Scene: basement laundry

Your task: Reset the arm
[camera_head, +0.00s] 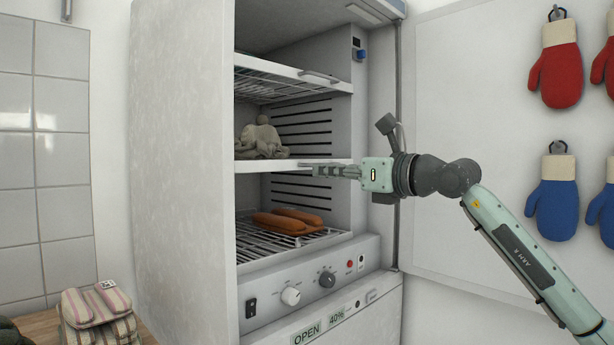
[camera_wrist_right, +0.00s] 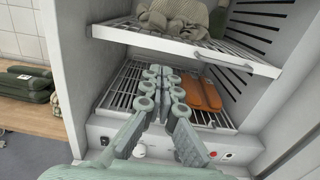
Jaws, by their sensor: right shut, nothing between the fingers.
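My right arm (camera_head: 525,255) comes in from the lower right of the head view and reaches left to the open drying cabinet (camera_head: 180,150). Its gripper (camera_head: 308,169) is level with the front edge of the middle shelf (camera_head: 262,166), and it overlaps that edge in the picture. In the right wrist view the gripper (camera_wrist_right: 160,70) has its fingertips together with nothing between them. Behind the fingers there lie orange-brown items (camera_wrist_right: 203,92) on the lower rack. I cannot tell whether the gripper touches the shelf. My left gripper is not in view.
A greyish cloth item (camera_head: 260,138) sits on the middle shelf. The cabinet door (camera_head: 450,120) stands open at right, with red mitts (camera_head: 557,65) and blue mitts (camera_head: 556,198) hanging on it. Striped folded cloth (camera_head: 98,312) lies on a wooden surface at lower left.

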